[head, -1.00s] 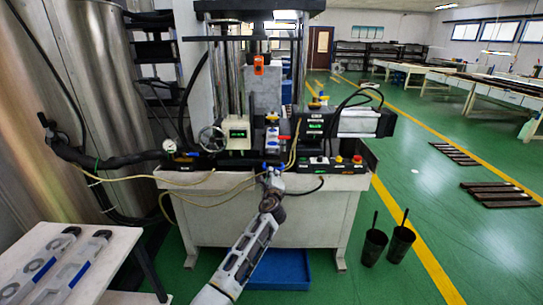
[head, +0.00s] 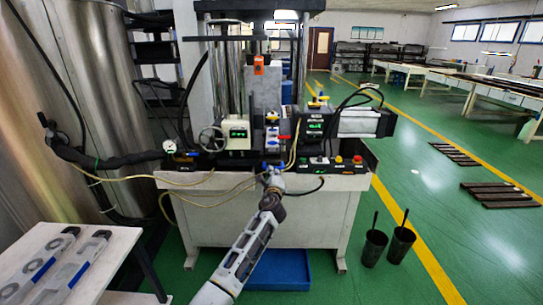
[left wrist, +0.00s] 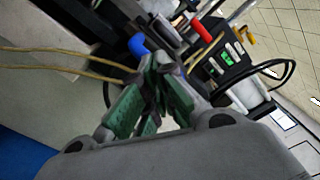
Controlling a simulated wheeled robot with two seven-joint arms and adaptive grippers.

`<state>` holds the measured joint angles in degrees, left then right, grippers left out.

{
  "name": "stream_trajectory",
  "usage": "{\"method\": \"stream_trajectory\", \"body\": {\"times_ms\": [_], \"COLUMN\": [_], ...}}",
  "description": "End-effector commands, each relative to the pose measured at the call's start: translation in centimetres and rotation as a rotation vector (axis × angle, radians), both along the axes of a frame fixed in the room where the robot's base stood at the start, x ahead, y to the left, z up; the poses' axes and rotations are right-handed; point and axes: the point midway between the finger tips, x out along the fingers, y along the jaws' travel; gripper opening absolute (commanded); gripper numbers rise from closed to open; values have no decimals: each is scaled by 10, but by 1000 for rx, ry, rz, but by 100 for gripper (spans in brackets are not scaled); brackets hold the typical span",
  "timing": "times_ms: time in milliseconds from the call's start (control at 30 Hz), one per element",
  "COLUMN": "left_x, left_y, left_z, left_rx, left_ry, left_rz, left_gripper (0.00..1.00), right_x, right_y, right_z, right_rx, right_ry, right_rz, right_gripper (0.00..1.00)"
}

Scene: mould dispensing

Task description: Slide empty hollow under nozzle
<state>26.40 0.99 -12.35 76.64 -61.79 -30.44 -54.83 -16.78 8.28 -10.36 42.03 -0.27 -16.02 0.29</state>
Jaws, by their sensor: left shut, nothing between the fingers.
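My left gripper (head: 271,178) is at the front edge of the dispensing machine (head: 230,183), low in front of its middle. It is shut and empty, with its green finger pads together in the left wrist view (left wrist: 157,82). A blue handle-like part (left wrist: 138,45) is close beyond the fingertips; I cannot tell whether they touch it. A small unit with a red lever (head: 283,137) stands above the gripper on the machine. I cannot make out the nozzle or an empty hollow for sure. My right gripper is not in view.
A control box with buttons (head: 338,160) sits right of the gripper. Yellow hoses (head: 200,186) hang along the machine's front. A white table (head: 112,250) with grey moulded parts (head: 82,262) is at lower left. Two dark buckets (head: 374,247) stand on the green floor at right.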

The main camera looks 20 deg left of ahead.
Motion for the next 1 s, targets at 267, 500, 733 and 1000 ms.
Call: {"method": "stream_trajectory", "body": {"times_ms": [267,500,733,1000], "left_x": [2,4,6,7], "left_y": [1,2,2,3], "left_z": [0,1,1,1], "left_rx": [0,0,0,0], "left_ry": [-1,-1,-1,-1], "left_rz": [0,0,0,0], "left_gripper": [0,0,0,0], "right_x": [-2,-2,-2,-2], "right_y": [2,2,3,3], "right_z": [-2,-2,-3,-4], "right_rx": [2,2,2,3], "right_ry": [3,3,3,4], "right_rz": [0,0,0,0], "right_gripper": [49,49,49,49]}}
